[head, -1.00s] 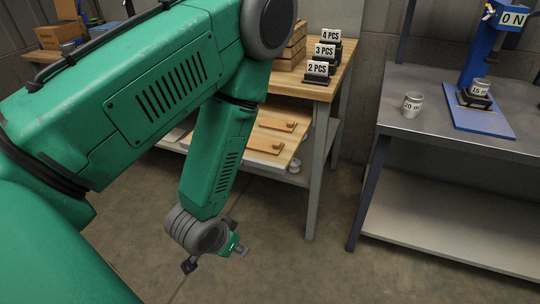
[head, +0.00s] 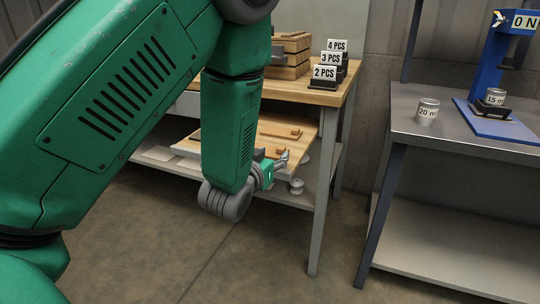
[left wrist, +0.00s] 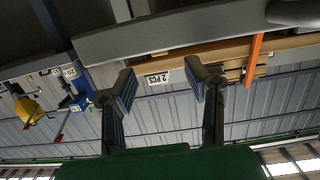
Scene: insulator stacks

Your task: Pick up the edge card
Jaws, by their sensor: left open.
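Three black-and-white cards in dark holders stand in a row on the wooden workbench: the 2 PCS card (head: 325,73), the 3 PCS card (head: 331,59) and the 4 PCS card (head: 337,45). The 2 PCS card is nearest the bench's front edge. My left gripper (head: 281,161) is below the bench top, by the lower shelf, partly hidden behind my wrist. In the left wrist view its two fingers (left wrist: 160,82) are spread and empty. The 2 PCS card (left wrist: 157,78) shows upside down between them, farther off. My right gripper is not in view.
A lower shelf (head: 312,180) holds boards and a white spool-like piece (head: 296,187). A grey metal table (head: 465,135) at right bears a 20 m cup (head: 427,111) and a blue press (head: 497,60). Floor between is clear.

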